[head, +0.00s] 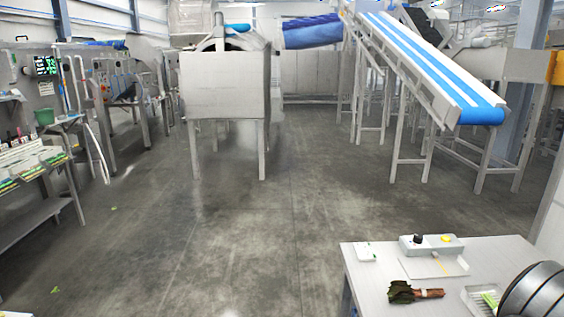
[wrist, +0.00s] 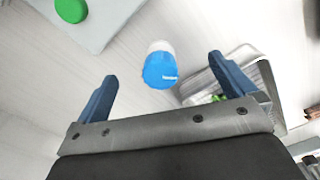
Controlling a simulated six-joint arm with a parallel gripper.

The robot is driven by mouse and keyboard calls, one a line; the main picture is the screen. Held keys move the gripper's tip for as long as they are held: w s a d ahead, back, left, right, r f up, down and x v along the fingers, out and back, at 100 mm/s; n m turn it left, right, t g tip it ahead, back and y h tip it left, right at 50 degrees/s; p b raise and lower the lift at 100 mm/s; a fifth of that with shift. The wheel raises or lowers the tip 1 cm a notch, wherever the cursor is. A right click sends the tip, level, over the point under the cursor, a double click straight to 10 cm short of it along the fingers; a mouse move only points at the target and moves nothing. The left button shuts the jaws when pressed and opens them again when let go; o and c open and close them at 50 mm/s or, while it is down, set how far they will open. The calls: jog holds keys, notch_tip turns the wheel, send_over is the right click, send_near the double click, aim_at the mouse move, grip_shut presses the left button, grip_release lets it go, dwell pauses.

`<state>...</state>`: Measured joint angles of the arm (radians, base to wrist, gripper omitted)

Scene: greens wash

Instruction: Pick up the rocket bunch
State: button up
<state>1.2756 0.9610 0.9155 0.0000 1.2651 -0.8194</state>
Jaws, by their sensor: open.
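A leafy bunch (head: 402,293) lies on the table at the lower right of the head view. It has dark green leaves on the left and reddish-brown stems on the right. I cannot tell for sure that it is the rocket bunch. My gripper (wrist: 161,68) shows in the wrist view with its two blue fingers wide apart and nothing held between them. The bunch is not clearly visible in the wrist view; only a small dark reddish edge shows at the far right.
The table (head: 372,276) also holds a control box (head: 430,247), a small white box (head: 365,252) and a tray with green pieces (head: 467,294). In the wrist view, a blue-capped bottle (wrist: 160,70) lies beyond the fingers, near a metal tray (wrist: 265,75) and a green button (wrist: 70,9).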

jog(key=c, duration=0.8)
jog(key=shift+o, duration=0.2)
